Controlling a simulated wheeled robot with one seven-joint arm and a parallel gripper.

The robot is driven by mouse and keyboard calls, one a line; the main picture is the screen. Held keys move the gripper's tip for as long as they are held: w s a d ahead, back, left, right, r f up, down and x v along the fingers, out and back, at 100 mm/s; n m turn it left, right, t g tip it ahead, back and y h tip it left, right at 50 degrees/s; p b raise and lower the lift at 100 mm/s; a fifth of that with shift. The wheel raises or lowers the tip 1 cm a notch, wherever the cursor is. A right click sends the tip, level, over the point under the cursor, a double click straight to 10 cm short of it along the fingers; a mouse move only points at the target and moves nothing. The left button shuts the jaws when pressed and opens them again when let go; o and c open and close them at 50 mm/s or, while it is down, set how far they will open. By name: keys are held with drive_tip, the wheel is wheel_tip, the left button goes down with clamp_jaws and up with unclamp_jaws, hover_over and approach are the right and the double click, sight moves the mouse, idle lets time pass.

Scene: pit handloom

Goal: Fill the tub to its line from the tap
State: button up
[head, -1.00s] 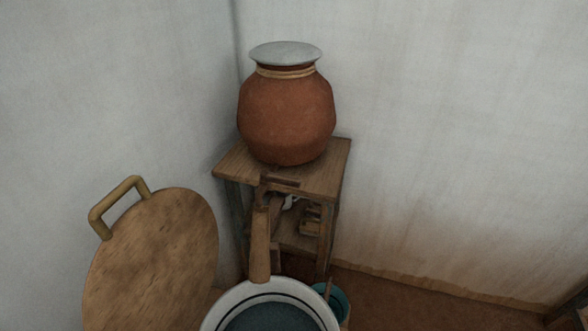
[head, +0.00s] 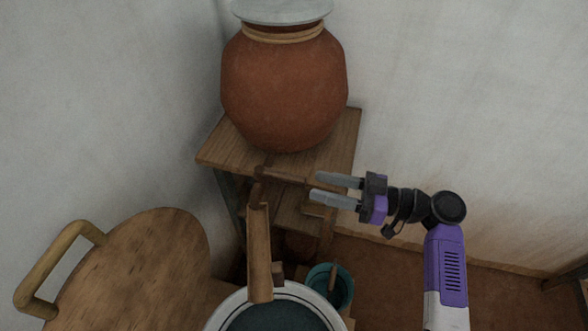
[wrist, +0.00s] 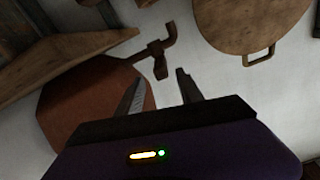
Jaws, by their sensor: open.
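A white tub (head: 219,312) shows in part at the bottom of the head view. A dark line runs round inside its rim, and a dark blue-grey surface that looks like water lies below it. A wooden spout (head: 259,250) slopes down over the tub. The brown tap (head: 283,177) sits below the clay pot (head: 284,90), its handle pointing right. The tap also shows in the wrist view (wrist: 160,48). My gripper (head: 316,187) is open and empty, its fingertips close to the handle's end. I cannot tell if they touch. No stream of water is visible.
The pot stands on a wooden stand (head: 222,146) in the wall corner. A round wooden board with a handle (head: 140,265) is at left. A small teal bucket (head: 342,290) stands right of the tub.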

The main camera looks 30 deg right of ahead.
sight(294, 180)
drive_tip(key=p+x, duration=0.2)
drive_tip(key=x, duration=0.4)
drive_tip(key=shift+w+a, duration=0.4)
drive_tip(key=shift+a, duration=0.1)
clamp_jaws()
idle(1.0)
